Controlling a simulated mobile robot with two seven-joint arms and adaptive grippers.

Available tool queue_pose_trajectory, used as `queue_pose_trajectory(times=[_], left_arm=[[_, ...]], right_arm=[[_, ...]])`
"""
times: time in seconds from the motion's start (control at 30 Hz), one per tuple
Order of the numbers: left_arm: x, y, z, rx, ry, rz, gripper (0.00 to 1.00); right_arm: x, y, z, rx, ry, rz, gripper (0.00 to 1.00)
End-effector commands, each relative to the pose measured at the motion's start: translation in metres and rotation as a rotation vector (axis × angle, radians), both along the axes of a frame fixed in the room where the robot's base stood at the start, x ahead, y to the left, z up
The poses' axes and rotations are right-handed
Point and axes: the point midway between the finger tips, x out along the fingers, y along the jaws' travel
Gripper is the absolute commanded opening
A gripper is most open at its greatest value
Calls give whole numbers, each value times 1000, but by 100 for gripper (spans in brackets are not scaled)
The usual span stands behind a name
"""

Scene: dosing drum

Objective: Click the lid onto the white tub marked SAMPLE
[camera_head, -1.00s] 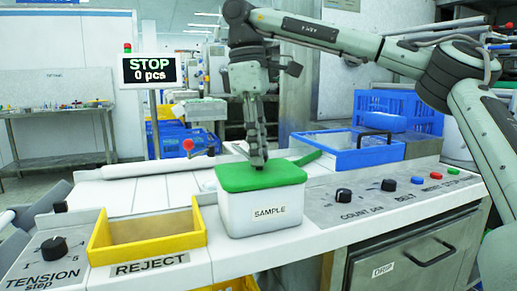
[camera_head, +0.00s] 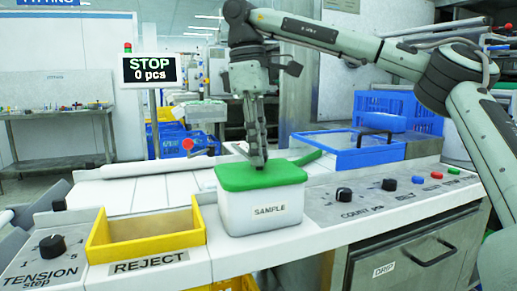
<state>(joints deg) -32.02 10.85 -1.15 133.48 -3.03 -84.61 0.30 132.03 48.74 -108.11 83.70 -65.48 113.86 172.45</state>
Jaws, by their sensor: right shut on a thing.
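The white tub (camera_head: 250,217) marked SAMPLE stands upright on the white counter, right of the yellow bin. The green lid (camera_head: 240,179) lies over its top and looks level. Whether it is clicked down all round I cannot tell. My right gripper (camera_head: 257,163) points down from above with its fingertips at the lid's upper side, near the back middle. Its fingers are close together, and what is between them is too small to make out. My left gripper is not in view.
The yellow REJECT bin (camera_head: 122,257) is empty, left of the tub. Control knobs (camera_head: 343,194) and buttons are on the panel to the right. A blue-rimmed tray (camera_head: 370,157) is behind them. A white roller (camera_head: 160,166) lies at the back left. A sign reads STOP, 0 pcs (camera_head: 151,69).

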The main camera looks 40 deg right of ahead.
Motion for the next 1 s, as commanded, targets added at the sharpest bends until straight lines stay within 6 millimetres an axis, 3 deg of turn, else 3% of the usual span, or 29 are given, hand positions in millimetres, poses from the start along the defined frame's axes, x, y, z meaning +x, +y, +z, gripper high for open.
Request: queue_pose_trajectory(times=[1.0], left_arm=[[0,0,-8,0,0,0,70]], right_arm=[[0,0,-5,-1,3,-1,0]])
